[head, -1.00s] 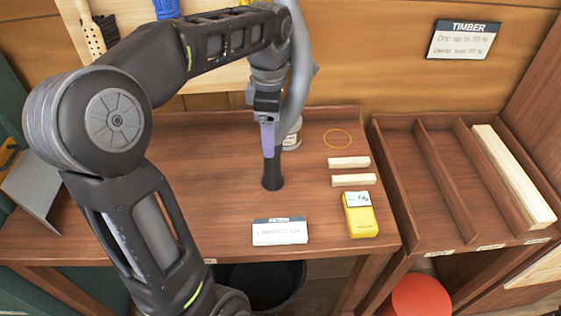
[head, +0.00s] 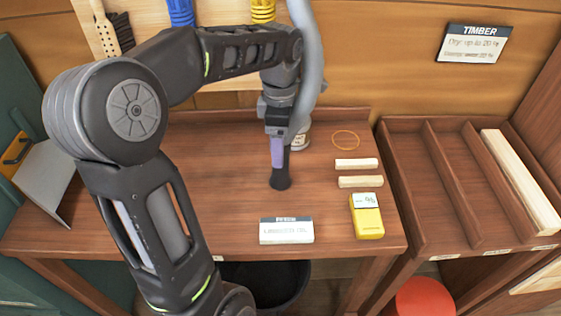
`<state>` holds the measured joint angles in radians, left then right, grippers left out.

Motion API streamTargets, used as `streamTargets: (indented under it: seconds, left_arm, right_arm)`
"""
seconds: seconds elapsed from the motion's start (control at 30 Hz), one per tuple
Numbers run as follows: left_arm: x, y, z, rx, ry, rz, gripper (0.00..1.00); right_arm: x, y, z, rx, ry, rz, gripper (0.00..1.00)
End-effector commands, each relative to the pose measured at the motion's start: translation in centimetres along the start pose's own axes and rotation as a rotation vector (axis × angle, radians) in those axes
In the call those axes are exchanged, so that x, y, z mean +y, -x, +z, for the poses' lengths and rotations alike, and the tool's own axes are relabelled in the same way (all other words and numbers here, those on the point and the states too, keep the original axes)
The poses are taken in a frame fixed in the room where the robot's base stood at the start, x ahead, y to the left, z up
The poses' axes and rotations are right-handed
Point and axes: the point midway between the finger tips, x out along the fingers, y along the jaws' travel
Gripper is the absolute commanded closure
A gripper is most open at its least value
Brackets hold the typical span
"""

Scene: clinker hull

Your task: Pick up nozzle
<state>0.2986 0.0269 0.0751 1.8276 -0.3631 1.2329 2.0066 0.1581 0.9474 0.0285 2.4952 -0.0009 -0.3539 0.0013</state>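The nozzle (head: 281,182) is a dark, flared piece standing upright on the wooden bench, its wide end down. A grey hose (head: 304,75) runs down behind my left gripper towards it; where they join is hidden. My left gripper (head: 278,152) points straight down at the nozzle's upper part. My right gripper is out of view.
To the right are two wood blocks (head: 357,164), an orange ring (head: 346,139) and a yellow meter (head: 367,217). A label card (head: 287,231) lies in front. A divided timber tray (head: 404,195) is farther right.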

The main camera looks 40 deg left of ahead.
Motion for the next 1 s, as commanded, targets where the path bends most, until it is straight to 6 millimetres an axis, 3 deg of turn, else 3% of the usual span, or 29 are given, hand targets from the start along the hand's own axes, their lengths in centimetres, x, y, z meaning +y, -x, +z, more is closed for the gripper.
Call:
streamTargets:
  seconds: [0.3,0.9,1.0]
  left_arm:
    - [0.0,-4.0,0.2,0.000,0.000,-0.002,0.30]
    - [0.1,-4.2,0.2,0.000,0.000,0.000,0.30]
    - [0.1,-4.2,0.2,0.000,0.000,0.000,0.36]
  right_arm:
    - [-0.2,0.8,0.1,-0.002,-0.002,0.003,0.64]
    - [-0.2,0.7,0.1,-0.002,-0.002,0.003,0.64]
    - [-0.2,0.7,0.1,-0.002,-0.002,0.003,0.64]
